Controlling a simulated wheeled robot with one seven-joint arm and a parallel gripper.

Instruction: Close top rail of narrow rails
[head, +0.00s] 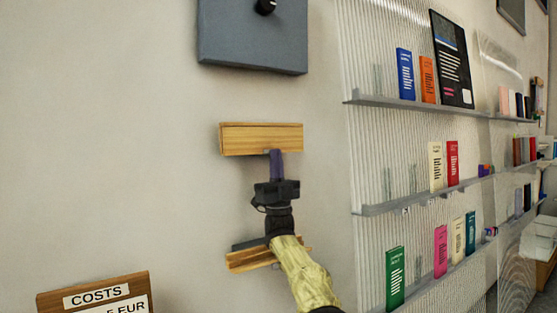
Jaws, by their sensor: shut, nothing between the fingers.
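The narrow rails are two short wooden pieces on the pale wall. The top rail (261,138) is a light wooden box front, and no gap shows around it in this view. The lower rail (254,259) sits below it, partly hidden behind my arm, with a dark strip along its upper edge. My gripper (276,156) points up the wall and is shut and empty. Its purple fingertips overlap the lower edge of the top rail in the picture; I cannot tell whether they touch it.
A grey box (252,38) with a black knob hangs above. Ribbed panels with shelves (420,195) of books stand to the right. A wooden sign (95,296) reading "COSTS" is at lower left. The wall left of the rails is bare.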

